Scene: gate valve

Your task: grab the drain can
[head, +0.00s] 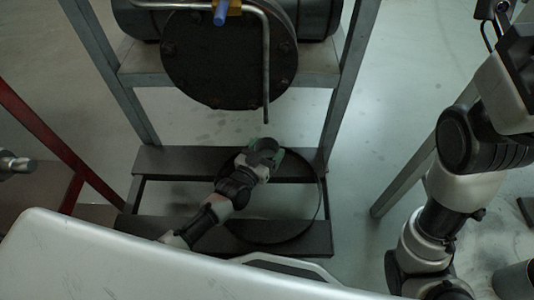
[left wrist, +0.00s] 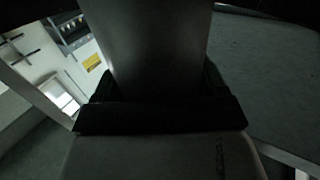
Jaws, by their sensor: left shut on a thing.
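My left arm reaches in from the lower left in the head view, and my left gripper (head: 266,155) is low under the bent drain pipe (head: 266,85). In the left wrist view my gripper (left wrist: 160,100) is shut on a wide, dark grey, smooth thing (left wrist: 158,45), which rises between the black fingers. I take it for the drain can, but its whole shape is hidden. In the head view a small greenish rim shows at the fingertips. My right gripper is not in view; only my right arm shows on the right.
A dark round flange (head: 215,60) sits on a grey steel frame (head: 340,90), with legs on both sides of my left arm. A thin dark ring (head: 322,205) shows by the low crossbars. A grey cylinder (head: 515,282) stands lower right. A red post (head: 45,135) is at left.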

